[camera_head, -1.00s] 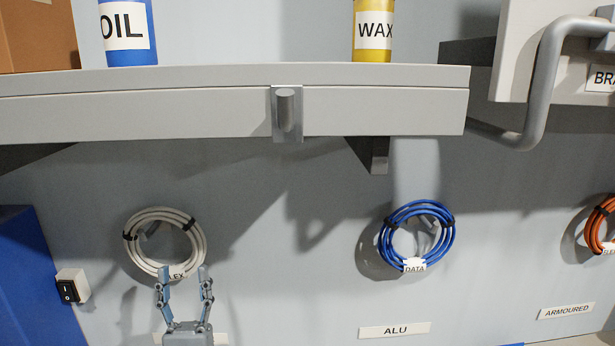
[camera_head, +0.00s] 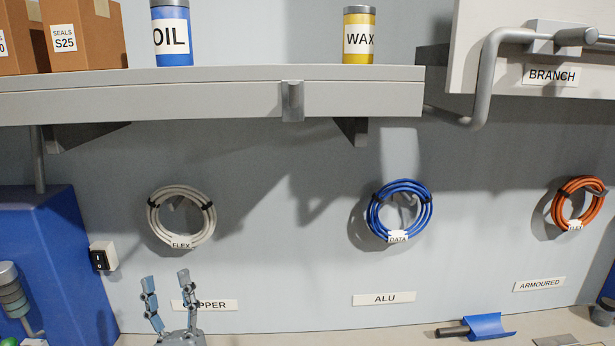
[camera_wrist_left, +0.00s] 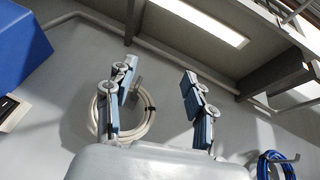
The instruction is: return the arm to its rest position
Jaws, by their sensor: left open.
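My left gripper (camera_head: 168,291) is at the bottom left of the head view, fingers pointing up, open and empty. It is below the white FLEX cable coil (camera_head: 181,216), which hangs on a wall peg, and apart from it. In the left wrist view the open fingers (camera_wrist_left: 155,100) stand in front of the wall, with the white coil (camera_wrist_left: 146,112) partly hidden behind the left finger. My right gripper is in neither view.
A grey shelf (camera_head: 210,103) with the OIL can (camera_head: 172,35) and WAX can (camera_head: 359,36) juts out above. The blue DATA coil (camera_head: 399,211) and an orange coil (camera_head: 578,204) hang to the right. A blue cabinet (camera_head: 48,250) stands left. A blue-bladed tool (camera_head: 486,327) lies on the bench.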

